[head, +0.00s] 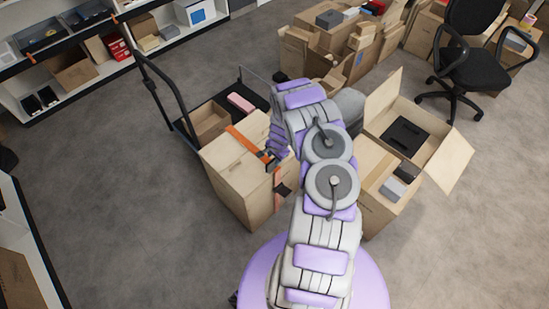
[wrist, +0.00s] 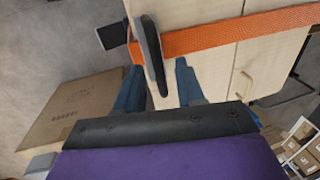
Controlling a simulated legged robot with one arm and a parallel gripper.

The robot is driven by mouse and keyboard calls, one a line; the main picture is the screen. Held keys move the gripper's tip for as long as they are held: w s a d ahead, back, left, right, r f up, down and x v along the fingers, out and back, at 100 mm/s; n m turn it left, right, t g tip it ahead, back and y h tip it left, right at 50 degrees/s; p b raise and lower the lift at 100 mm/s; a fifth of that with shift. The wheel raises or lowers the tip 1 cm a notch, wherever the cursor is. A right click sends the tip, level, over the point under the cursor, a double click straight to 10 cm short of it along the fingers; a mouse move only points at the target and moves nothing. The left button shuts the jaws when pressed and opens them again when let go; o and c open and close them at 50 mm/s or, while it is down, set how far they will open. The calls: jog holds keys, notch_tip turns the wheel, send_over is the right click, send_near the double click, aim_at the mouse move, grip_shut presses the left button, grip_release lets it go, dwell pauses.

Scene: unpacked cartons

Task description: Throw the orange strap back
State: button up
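The orange strap (head: 248,143) lies across the top of a light wooden box (head: 238,185) and hangs down its near side, with dark pieces along it. In the wrist view the strap (wrist: 235,38) runs across the box's pale face (wrist: 215,70), with a dark grey buckle-like piece (wrist: 152,50) near its left end. My gripper (wrist: 162,74) is open at the strap, its two blue-grey fingers apart. The dark piece reaches between them, nearer the left finger, with a gap to the right finger. I cannot tell whether it touches. My arm partly hides the box in the head view.
A cart (head: 172,100) holding a small open carton and a pink item stands behind the box. An open carton (head: 375,175) stands to the right of my arm. More cartons (head: 330,45) and an office chair (head: 470,60) are farther back. Floor at left is clear.

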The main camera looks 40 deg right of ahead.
jog(key=shift+c, duration=0.4)
grip_shut()
